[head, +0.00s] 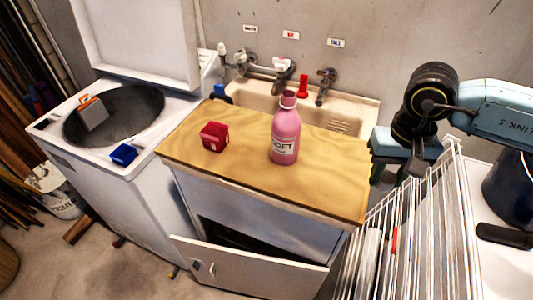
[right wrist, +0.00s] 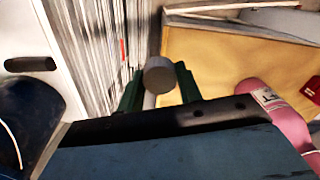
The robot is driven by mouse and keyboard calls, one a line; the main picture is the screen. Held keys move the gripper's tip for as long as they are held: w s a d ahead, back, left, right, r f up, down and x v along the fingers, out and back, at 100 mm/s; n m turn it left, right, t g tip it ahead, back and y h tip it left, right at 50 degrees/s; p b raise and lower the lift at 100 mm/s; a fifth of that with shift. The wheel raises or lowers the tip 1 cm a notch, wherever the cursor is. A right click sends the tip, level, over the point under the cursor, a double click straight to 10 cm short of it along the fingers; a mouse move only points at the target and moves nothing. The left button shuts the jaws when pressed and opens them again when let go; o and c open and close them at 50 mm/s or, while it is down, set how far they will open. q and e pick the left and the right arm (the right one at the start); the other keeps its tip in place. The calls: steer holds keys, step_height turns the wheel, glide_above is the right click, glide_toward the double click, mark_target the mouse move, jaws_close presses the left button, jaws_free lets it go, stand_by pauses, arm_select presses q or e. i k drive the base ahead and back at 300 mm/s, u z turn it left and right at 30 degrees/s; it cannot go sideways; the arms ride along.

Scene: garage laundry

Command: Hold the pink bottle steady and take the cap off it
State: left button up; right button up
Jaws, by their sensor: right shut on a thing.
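The pink bottle (head: 285,135) stands upright on the wooden board, right of its middle. Its narrow neck shows at the top with no cap on it. In the right wrist view part of the bottle (right wrist: 285,125) shows at the right. My right gripper (head: 396,172) is beyond the board's right edge, above the drying rack and well apart from the bottle. In the right wrist view its green fingers (right wrist: 160,88) are shut on a grey round cap (right wrist: 160,73). My left gripper is not in view.
A red box (head: 214,136) stands on the wooden board (head: 240,170), left of the bottle. A white wire rack (head: 400,245) is below my right gripper. A sink with taps (head: 262,98) lies behind; a washer with a blue box (head: 123,154) is left. A cabinet door (head: 245,268) hangs open.

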mark_target(286, 123)
steer(key=k, duration=1.2)
steer(key=u, duration=0.65)
steer(key=i, duration=0.6)
steer(key=u, duration=0.55)
steer(key=i, duration=1.2)
steer(key=z, duration=0.75)
